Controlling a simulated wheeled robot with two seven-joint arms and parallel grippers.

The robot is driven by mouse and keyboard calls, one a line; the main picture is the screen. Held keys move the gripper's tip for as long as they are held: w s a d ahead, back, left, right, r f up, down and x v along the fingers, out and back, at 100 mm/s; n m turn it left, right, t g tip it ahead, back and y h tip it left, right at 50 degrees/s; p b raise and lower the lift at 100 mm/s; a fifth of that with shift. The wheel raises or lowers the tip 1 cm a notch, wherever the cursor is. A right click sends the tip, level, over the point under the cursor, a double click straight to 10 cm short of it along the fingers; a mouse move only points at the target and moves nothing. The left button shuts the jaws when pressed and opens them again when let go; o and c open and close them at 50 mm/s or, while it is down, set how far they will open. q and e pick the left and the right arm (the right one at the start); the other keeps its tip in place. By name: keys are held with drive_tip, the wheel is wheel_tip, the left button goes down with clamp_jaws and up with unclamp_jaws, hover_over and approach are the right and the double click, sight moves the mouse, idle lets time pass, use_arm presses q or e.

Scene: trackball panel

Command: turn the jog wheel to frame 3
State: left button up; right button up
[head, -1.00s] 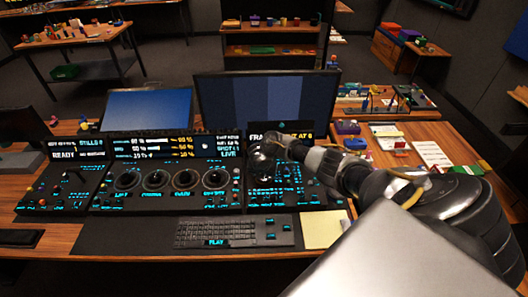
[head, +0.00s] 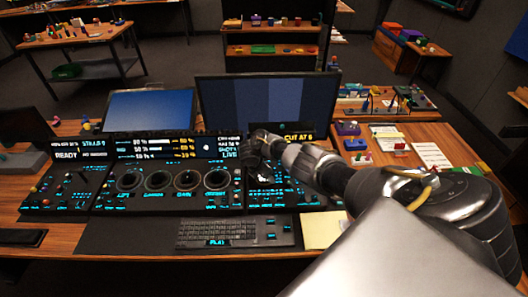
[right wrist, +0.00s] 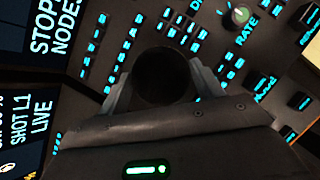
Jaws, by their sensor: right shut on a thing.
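The jog wheel (right wrist: 162,76) shows in the right wrist view as a dark round piece between my right gripper's two grey fingers (right wrist: 163,88). The fingers are shut on its sides. In the head view my right gripper (head: 256,154) is over the right-hand console panel (head: 284,198), and its body hides the wheel there. A small display (head: 298,137) above that panel shows "CUT AT" and a digit that looks like 6. The gripper covers the display's left part, so the current frame number is hidden. My left gripper is out of view.
A rate knob (right wrist: 238,16) and lit buttons surround the wheel. Four-dial controls (head: 172,180) sit to the left, with a keyboard (head: 236,232) and a yellow notepad (head: 321,230) in front. A monitor (head: 268,103) stands behind the panel.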

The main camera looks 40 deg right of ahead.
idle(0.4)
drive_tip(key=o, duration=1)
drive_tip(key=p+v, duration=0.3)
drive_tip(key=v, duration=0.7)
drive_tip(key=shift+r+p, duration=0.35)
drive_tip(key=shift+r, duration=0.05)
drive_tip(key=shift+a, duration=0.15)
